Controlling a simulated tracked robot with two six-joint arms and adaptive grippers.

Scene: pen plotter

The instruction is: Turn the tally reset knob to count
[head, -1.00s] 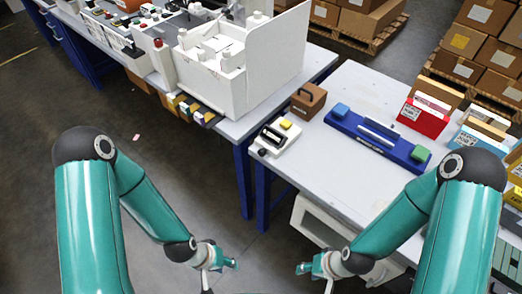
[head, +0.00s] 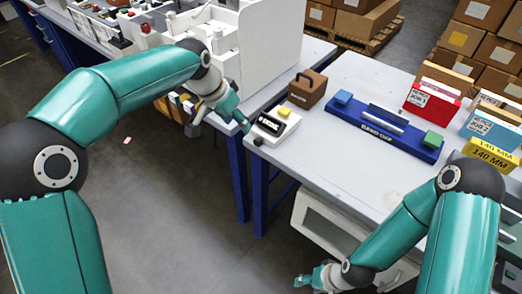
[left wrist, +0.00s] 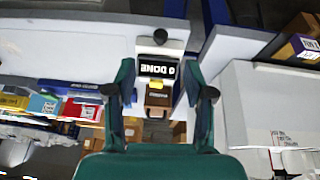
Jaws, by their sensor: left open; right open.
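The tally counter (head: 283,122) is a small white box with a dark display and a yellow button (head: 284,112), at the near left corner of the right-hand table. Its black reset knob (head: 258,141) sits on the side by the table edge. In the left wrist view the display (left wrist: 158,69) appears upside down with a "0 DONE" legend, and the knob (left wrist: 160,37) lies beyond it. My left gripper (head: 244,124) is open and empty, just left of the counter, apart from the knob. My right gripper (head: 312,279) is open and empty, low in front of the table.
A brown box with a handle (head: 307,89) stands behind the counter. A blue tray with blue and green blocks (head: 385,128) lies to its right. A white machine (head: 270,50) stands on the left-hand table. A narrow gap separates the tables.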

